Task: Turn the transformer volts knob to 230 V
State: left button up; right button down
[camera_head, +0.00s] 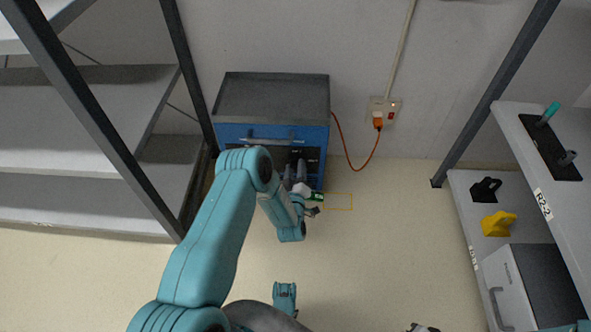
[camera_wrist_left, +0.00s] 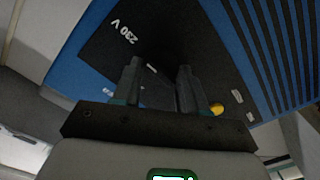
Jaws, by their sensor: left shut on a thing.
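The transformer is a blue box with a dark grey top (camera_head: 272,98), standing against the wall in the head view. My left gripper (camera_head: 296,172) is at this front. In the left wrist view its two fingers (camera_wrist_left: 158,72) point at the panel and are shut on the volts knob, which is dark and mostly hidden. A short white mark shows between the fingertips; I cannot tell which setting it points to. My right gripper is not clearly in view.
A yellow round part (camera_wrist_left: 216,109) sits on the panel beside the fingers. An orange cable (camera_head: 353,165) runs to a wall socket (camera_head: 384,106). Grey shelves (camera_head: 85,120) stand left, and another rack (camera_head: 540,165) stands right. The floor between is mostly clear.

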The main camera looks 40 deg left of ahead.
pick_arm(q)
jog(key=shift+s+f+m, duration=0.1)
jog(key=shift+f+m, duration=0.05)
jog(key=shift+m, duration=0.15)
jog(key=o, duration=1.1)
jog(key=shift+c, duration=0.2)
jog(key=p+v, duration=1.6)
jog(key=p, duration=0.1)
jog(key=shift+s, duration=0.2)
pick_arm(e)
jog(key=s+a+r+g, duration=0.1)
jog(key=s+r, duration=0.2)
jog(key=r, duration=1.3)
jog(key=shift+s+a+r+n, duration=0.2)
jog(key=shift+a+n, duration=0.1)
jog(key=shift+a, duration=0.05)
pick_arm(q)
jog(key=shift+d, duration=0.1)
